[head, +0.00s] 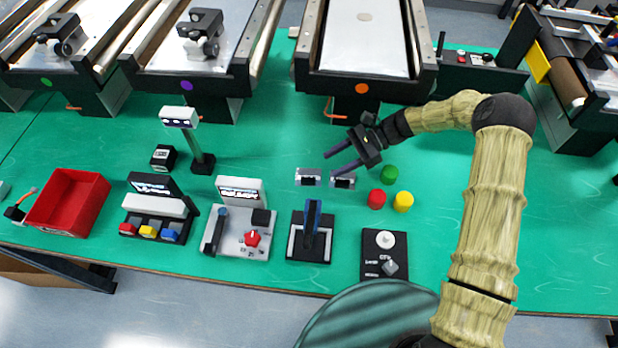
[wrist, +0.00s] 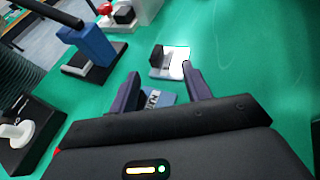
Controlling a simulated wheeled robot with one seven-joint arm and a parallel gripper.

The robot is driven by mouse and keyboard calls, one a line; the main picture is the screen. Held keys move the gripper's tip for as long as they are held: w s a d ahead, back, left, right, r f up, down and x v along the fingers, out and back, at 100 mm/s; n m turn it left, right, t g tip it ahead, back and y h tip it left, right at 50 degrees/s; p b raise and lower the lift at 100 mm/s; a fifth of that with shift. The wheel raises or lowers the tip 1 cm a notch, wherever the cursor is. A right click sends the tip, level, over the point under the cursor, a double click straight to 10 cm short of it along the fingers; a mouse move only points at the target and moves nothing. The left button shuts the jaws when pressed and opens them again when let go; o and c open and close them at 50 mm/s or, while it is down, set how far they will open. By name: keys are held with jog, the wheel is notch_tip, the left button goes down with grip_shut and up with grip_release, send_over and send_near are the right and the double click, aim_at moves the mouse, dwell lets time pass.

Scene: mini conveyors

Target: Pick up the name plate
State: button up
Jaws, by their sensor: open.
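Two small silver plates with dark parts lie side by side on the green table; I cannot tell for sure which is the name plate. The left plate (head: 308,177) is the farther one in the wrist view (wrist: 170,62), beyond my fingertips. The right plate (head: 343,181) shows in the wrist view (wrist: 155,98) between my fingers, partly hidden by my gripper body, with dark lettering. My gripper (head: 330,164) is open and empty, pointing left near both plates; its fingers also show in the wrist view (wrist: 160,76). Its exact height above the table is unclear.
Green (head: 389,173), red (head: 376,199) and yellow (head: 403,201) cylinders stand right of the plates. A lever box (head: 310,245), knob box (head: 384,265) and other control panels line the front edge. A red tray (head: 68,203) sits left. Conveyors stand behind.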

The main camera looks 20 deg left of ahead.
aim_at(313, 177)
jog(key=shift+d, duration=0.1)
jog(key=shift+s, duration=0.15)
jog(key=shift+x, duration=1.25)
jog(key=shift+r, duration=0.1)
jog(key=p+x, duration=0.2)
jog(key=x, duration=0.2)
jog(key=shift+s, duration=0.25)
jog(key=shift+s+f, duration=0.15)
jog(key=shift+f, duration=0.3)
